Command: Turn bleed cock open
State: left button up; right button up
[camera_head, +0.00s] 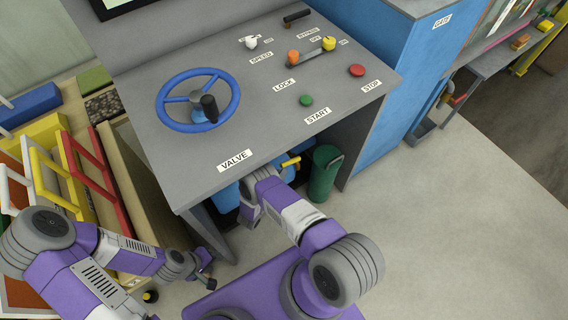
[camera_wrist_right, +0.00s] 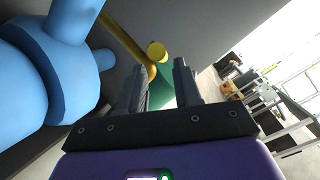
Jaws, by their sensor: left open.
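The bleed cock's yellow lever (camera_head: 290,161) shows below the front edge of the console, beside a blue pipe body (camera_head: 284,172). In the right wrist view the yellow lever (camera_wrist_right: 157,51) has a round end and stands just beyond the fingertips. My right gripper (camera_wrist_right: 160,65) is open, with no object held; the lever's end appears between the fingertips in the picture, and I cannot tell whether they touch. In the head view its fingers are not clear under the console edge. My left gripper (camera_head: 207,270) is open and empty at the lower left, away from the cock.
The grey console (camera_head: 240,110) carries a blue handwheel (camera_head: 172,122), buttons and levers above my right arm. A green bin (camera_head: 323,175) stands right beside the cock. A rack of coloured frames (camera_head: 85,165) is at left. Floor (camera_head: 450,220) at right is clear.

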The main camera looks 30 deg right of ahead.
aim_at(290, 162)
jog(key=b+x, duration=0.1)
jog(key=x, duration=0.4)
jog(key=shift+d+f, duration=0.1)
grip_shut()
